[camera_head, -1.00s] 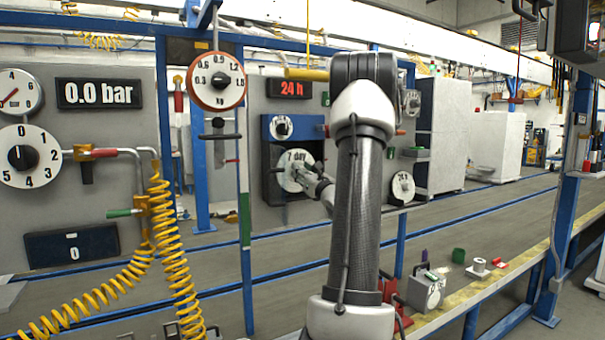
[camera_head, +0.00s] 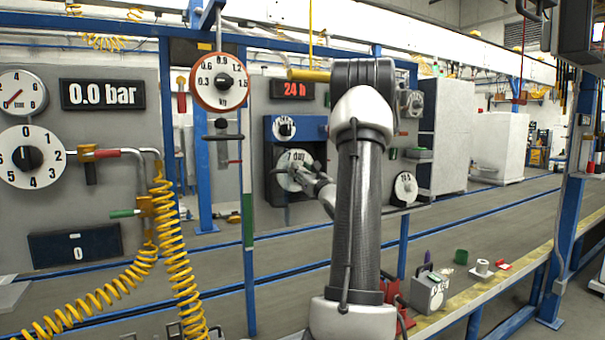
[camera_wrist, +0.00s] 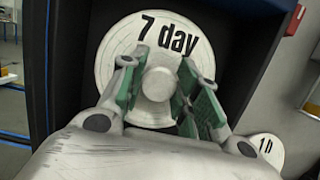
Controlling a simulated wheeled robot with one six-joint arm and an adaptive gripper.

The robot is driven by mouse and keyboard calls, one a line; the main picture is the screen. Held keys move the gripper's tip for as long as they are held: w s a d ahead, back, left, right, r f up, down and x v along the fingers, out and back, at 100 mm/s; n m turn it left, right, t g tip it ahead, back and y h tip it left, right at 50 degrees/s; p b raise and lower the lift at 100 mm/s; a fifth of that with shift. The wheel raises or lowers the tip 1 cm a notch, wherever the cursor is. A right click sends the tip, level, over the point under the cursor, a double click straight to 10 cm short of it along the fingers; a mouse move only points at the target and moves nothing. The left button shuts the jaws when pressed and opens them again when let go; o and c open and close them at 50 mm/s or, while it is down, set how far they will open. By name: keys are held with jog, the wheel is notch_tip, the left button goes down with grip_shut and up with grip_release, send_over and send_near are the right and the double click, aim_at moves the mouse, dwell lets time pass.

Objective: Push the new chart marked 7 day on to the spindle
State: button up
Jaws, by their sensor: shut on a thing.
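The chart marked 7 day (camera_head: 289,167) is a pale round disc at the front of the blue and black recorder box (camera_head: 271,128). In the wrist view the 7 day chart (camera_wrist: 113,50) faces me, with a round hub (camera_wrist: 158,84) at its middle. My gripper (camera_wrist: 160,95) is shut on this hub, with green pads on either side of it. My gripper also shows in the head view (camera_head: 309,180), in front of the chart. The spindle is hidden behind the chart, so I cannot tell how far on the chart sits.
A second round chart (camera_head: 405,188) is on the panel to the right; its edge shows in the wrist view (camera_wrist: 266,150). A grey box (camera_head: 430,291) stands on the bench. Yellow coiled hoses hang at left.

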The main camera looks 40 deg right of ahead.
jog(key=shift+w+d, duration=0.15)
jog(key=shift+w, duration=0.6)
jog(key=o, duration=1.1)
jog(key=v, duration=1.2)
